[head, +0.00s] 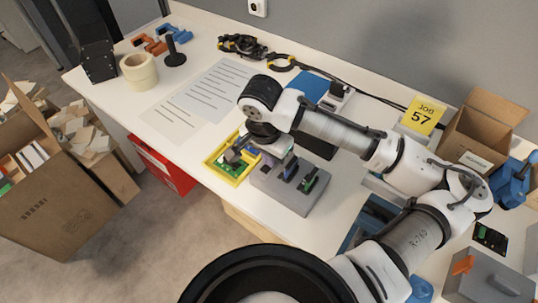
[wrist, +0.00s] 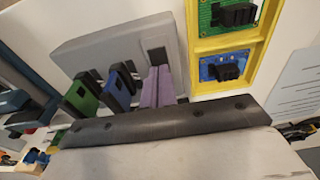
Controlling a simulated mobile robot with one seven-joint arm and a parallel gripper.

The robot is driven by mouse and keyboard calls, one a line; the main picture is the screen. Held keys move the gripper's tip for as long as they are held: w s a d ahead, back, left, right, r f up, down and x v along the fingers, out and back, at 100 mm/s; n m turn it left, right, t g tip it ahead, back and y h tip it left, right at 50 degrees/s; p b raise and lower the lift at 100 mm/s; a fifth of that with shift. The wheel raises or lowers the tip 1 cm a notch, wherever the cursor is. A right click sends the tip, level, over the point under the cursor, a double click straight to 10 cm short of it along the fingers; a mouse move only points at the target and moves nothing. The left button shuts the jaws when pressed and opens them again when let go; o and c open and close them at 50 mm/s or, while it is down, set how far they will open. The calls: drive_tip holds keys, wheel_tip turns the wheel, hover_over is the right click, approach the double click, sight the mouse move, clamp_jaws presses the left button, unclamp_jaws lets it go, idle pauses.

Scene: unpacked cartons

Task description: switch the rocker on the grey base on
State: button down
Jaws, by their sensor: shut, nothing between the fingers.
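The grey base (head: 288,195) stands on the white table, below my gripper in the head view. It also shows in the wrist view (wrist: 100,42). A green board (wrist: 83,97) and a blue board (wrist: 117,88), each with a black part, stand upright at it. A small dark square, apparently the rocker (wrist: 155,55), is on the base's right part; which way it is tipped I cannot tell. My gripper (wrist: 157,70) is shut and empty, its two purple-grey fingers together. The fingertips are just below the rocker in the picture; whether they touch it I cannot tell.
A yellow tray (wrist: 194,62) with green and blue boards lies close beside the base. Paper sheets (head: 188,110) lie on the table's left part. A yellow sign (head: 423,115) and an open carton (head: 472,135) stand at the right.

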idle(0.3)
drive_tip(key=shift+d+f+g, duration=0.1)
drive_tip(key=shift+f+g, duration=0.1)
drive_tip(key=shift+g, duration=0.1)
drive_tip(key=shift+s+a+r+p, duration=0.1)
drive_tip(key=shift+s+a+p, duration=0.45)
drive_tip(key=shift+s+p, duration=0.05)
drive_tip(key=shift+w+r, duration=0.1)
drive_tip(key=shift+r, duration=0.05)
